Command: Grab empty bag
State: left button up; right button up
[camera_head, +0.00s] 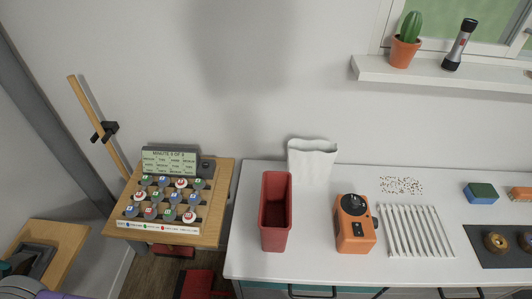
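A white bag (312,158) stands upright at the back of the white counter, against the wall. Its top edge is wavy and looks open. I cannot see down to its bottom, so its inside is not clear. A dark red open-topped bin (276,240) stands in front of it and to the left, and hides part of the bag's lower left. Neither of my grippers shows in the head view.
An orange device (352,237) with a black knob stands right of the bin. A white ribbed rack (413,231), speckled bits (401,186) and a sponge (481,193) lie farther right. A wooden stand (220,183) holds several numbered discs. A cactus pot (403,52) sits on the sill.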

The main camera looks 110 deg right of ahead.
aim_at(310, 164)
jog(key=k, duration=0.25)
jog(key=u, duration=0.85)
jog(key=i, duration=0.9)
jog(key=z, duration=5.2)
jog(key=i, duration=0.5)
jog(key=u, duration=0.6)
jog(key=k, duration=0.75)
jog(key=u, duration=0.5)
